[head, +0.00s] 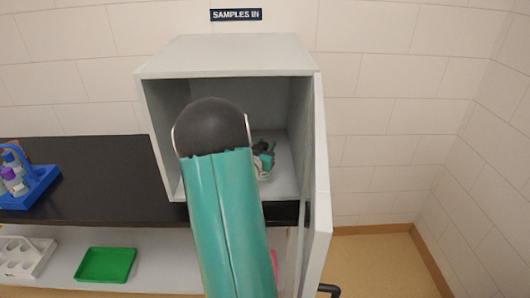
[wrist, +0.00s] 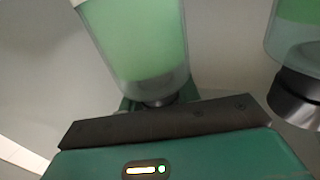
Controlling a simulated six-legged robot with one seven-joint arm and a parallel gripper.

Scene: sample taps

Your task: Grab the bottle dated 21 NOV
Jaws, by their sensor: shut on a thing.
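My gripper (head: 263,158) is inside the open white cabinet, mostly hidden behind my teal arm in the head view. In the wrist view, my gripper (wrist: 158,100) is shut around the narrow dark end of a clear bottle with pale green contents (wrist: 140,45). A second bottle with green contents (wrist: 296,42) and a dark, shiny end is at the right edge, apart from the held one. Both bottles are cut off by the frame. No date is readable on either, so I cannot tell which is dated 21 NOV.
The cabinet (head: 225,55) is under a "SAMPLES IN" sign (head: 236,15), its door (head: 318,190) swung open at right. A blue carrier with bottles (head: 38,186) stands on the dark counter (head: 95,175). A green tray (head: 105,265) and white rack (head: 22,256) are below.

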